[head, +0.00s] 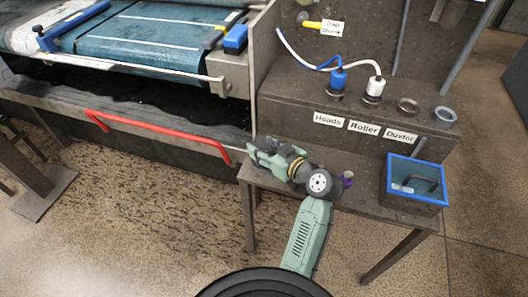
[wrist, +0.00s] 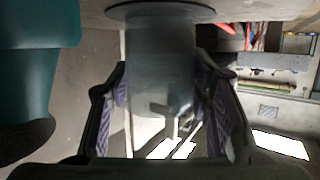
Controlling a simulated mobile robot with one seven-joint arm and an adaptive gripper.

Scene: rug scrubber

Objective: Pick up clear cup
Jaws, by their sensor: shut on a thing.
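The clear cup (wrist: 160,60) is a see-through grey cylinder with a wide dark flange (wrist: 160,11) at the top of the wrist view. My gripper (wrist: 162,85) has one finger on each side of the cup, with purple-lined pads against its walls, and is shut on it. In the head view my gripper (head: 347,179) shows only as a bit of purple beside my wrist, over the small bench. The cup cannot be made out there; my wrist seems to hide it. Whether it touches the bench cannot be told.
A blue-rimmed box (head: 414,183) with a handle stands right of my gripper on the bench (head: 384,212). Behind is a ledge (head: 405,125) with hose fittings and labels "Heads", "Roller" and "Duster". A machine with a red rail (head: 160,129) is at left. Open floor (head: 130,235) lies front left.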

